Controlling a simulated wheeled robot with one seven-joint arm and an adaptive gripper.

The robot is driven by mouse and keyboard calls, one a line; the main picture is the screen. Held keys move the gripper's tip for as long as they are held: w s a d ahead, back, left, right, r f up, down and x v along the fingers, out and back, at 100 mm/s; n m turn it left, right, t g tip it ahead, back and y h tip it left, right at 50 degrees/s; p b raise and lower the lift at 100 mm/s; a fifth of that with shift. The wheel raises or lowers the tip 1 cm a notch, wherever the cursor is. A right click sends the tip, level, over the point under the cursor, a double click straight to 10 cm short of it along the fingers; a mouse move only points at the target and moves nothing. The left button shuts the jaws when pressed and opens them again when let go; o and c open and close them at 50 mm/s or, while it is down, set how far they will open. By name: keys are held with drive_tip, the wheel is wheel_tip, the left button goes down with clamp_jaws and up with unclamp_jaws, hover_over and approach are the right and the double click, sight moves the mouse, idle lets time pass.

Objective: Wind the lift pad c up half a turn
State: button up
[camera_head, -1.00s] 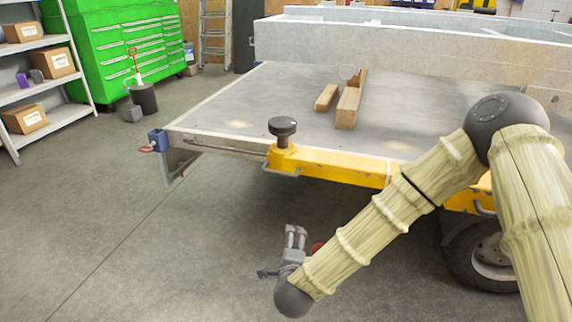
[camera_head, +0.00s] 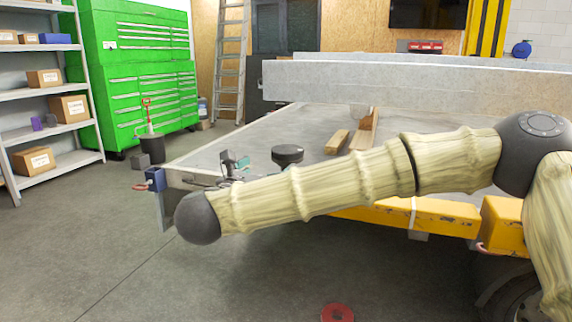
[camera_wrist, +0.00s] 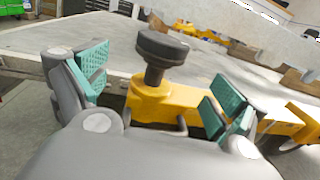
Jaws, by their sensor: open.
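The lift pad (camera_head: 288,154) is a black round knob on a short stem, standing at the trailer's front edge; it also shows upright in the wrist view (camera_wrist: 162,46). Its stem rises from a yellow bracket (camera_wrist: 180,102). My gripper (camera_head: 236,164) is open and empty, just left of the knob in the head view. In the wrist view the teal finger pads of my gripper (camera_wrist: 155,88) stand apart, with the knob and stem ahead between them. I see no contact. In the head view my forearm hides the knob's base.
Wooden blocks (camera_head: 338,141) lie on the grey trailer bed (camera_head: 235,142) behind the knob. A blue bracket (camera_head: 155,180) is at the trailer's left corner. A yellow beam (camera_head: 450,216) runs along the front. A red disc (camera_head: 337,313) lies on the floor.

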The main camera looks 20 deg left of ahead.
sight(287, 159)
drive_tip(key=w, duration=0.3)
drive_tip(key=w+d+b, duration=0.1)
drive_tip(key=w, duration=0.5)
drive_tip(key=shift+w+d+b, duration=0.25)
drive_tip(key=shift+d+b, duration=0.05)
drive_tip(key=shift+b, duration=0.1)
drive_tip(key=shift+c, duration=0.5)
drive_tip(key=c, duration=0.9)
